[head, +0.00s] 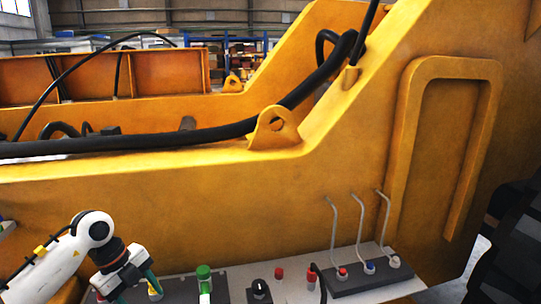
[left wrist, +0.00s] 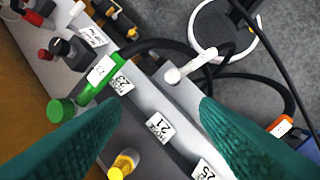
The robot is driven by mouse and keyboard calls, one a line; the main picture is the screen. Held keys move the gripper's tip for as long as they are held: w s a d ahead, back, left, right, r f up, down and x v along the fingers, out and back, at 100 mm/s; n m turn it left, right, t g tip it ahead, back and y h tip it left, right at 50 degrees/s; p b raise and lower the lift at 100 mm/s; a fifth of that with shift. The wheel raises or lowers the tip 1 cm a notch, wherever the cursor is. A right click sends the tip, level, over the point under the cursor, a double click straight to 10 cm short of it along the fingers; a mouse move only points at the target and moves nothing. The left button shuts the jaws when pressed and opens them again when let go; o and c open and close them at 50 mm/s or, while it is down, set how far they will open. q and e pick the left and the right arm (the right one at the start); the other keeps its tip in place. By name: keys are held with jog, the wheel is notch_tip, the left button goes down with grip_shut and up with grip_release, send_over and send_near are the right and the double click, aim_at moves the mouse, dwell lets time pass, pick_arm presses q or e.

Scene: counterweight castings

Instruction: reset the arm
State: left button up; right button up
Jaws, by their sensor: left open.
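My left arm, white with a black joint, comes in from the lower left of the head view. My left gripper (head: 137,292) is at the bottom edge, over the left end of a grey panel (head: 232,270). In the left wrist view its two teal fingers (left wrist: 153,100) are wide apart with nothing held between them. Between and beyond them show the panel's labels, one reading 21 (left wrist: 159,128), and a white lever-like fitting (left wrist: 190,67). My right gripper is in neither view.
A large yellow casting (head: 240,210) fills most of the head view behind the panel. A green cap (head: 204,272), a black knob (head: 260,290) and a black block (head: 367,277) with thin upright pipes stand on the panel. A yellow cap (left wrist: 122,165) is close beside the left finger.

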pick_arm(q)
jog(key=s+d+r+m+t+h, duration=0.1)
jog(key=s+d+m+t+h, duration=0.15)
jog(key=d+h, duration=0.95)
jog(key=d+r+n+t+h, duration=0.2)
jog(key=d+r+n+t, duration=0.4)
jog(key=d+r+t, duration=0.3)
jog(key=a+f+n+t+y, duration=0.4)
jog(key=a+n+t+y, duration=0.45)
jog(key=n+y, duration=0.4)
jog(key=s+a+f+n+g+y, duration=0.3)
jog(key=f, duration=0.3)
jog(key=s+a+f+n+g+y, duration=0.3)
jog(key=s+a+f+n+y, duration=0.1)
jog(key=f, duration=0.2)
jog(key=s+d+f+g+h, duration=0.1)
jog(key=s+f+g, duration=0.4)
jog(key=s, duration=0.5)
jog(key=s+d+f+g+h, duration=0.1)
jog(key=s+f+g, duration=0.5)
jog(key=s, duration=0.3)
notch_tip(320, 180, down, 25)
jog(key=g, duration=0.1)
jog(key=s+a+f+m+g, duration=0.1)
jog(key=s+a+f, duration=0.2)
jog(key=s+f, duration=1.4)
jog(key=shift+s+a+b, duration=0.2)
jog(key=shift+b, duration=0.1)
